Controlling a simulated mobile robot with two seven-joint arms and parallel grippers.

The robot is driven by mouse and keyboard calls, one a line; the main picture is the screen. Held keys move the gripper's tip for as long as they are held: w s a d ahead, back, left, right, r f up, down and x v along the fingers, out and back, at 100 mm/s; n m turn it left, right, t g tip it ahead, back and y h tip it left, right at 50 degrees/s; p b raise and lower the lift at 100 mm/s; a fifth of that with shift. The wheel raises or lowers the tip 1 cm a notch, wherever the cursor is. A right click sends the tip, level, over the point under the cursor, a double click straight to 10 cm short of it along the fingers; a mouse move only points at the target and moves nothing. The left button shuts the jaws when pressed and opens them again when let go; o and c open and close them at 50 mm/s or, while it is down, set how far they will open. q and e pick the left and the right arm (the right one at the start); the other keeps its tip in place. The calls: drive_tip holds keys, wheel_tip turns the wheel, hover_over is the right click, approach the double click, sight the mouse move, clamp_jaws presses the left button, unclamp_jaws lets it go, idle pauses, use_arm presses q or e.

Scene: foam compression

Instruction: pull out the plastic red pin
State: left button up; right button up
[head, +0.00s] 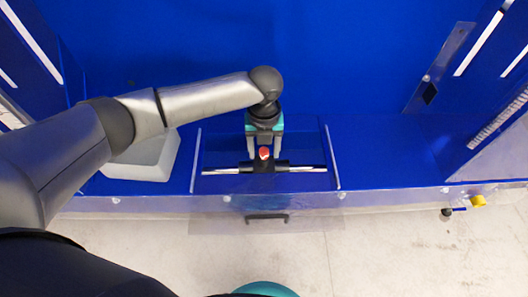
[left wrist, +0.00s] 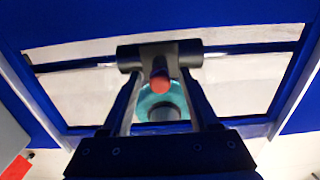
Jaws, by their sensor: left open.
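The red pin (head: 264,153) stands out at the middle of a black holder (head: 257,166) on a silver crossbar (head: 305,169) over the blue recess. In the left wrist view the red pin (left wrist: 160,84) shows below the dark cylindrical holder (left wrist: 160,50). My left gripper (head: 264,148) is open and points down over the holder. Its two fingers lie one on each side of the pin, with gaps visible in the left wrist view (left wrist: 160,96). I cannot tell the exact height of the fingertips against the pin. My right gripper is not in view.
A pale grey-white block (head: 145,157) stands on the blue surface left of the recess. A clear panel with a black handle (head: 267,217) is at the front edge. A yellow knob (head: 478,200) is at the right. The blue surface right of the recess is clear.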

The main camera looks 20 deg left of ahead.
sight(264, 150)
use_arm(q)
clamp_jaws()
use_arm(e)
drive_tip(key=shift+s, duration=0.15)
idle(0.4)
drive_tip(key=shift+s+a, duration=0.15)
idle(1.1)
use_arm(q)
drive_tip(key=shift+r+p, duration=0.4)
drive_tip(key=shift+p, duration=0.05)
drive_tip(key=shift+r+p, duration=0.7)
drive_tip(key=shift+p, duration=0.1)
drive_tip(key=shift+r+p, duration=0.55)
drive_tip(key=shift+p, duration=0.1)
drive_tip(key=shift+r+p, duration=1.35)
drive_tip(key=shift+p, duration=0.2)
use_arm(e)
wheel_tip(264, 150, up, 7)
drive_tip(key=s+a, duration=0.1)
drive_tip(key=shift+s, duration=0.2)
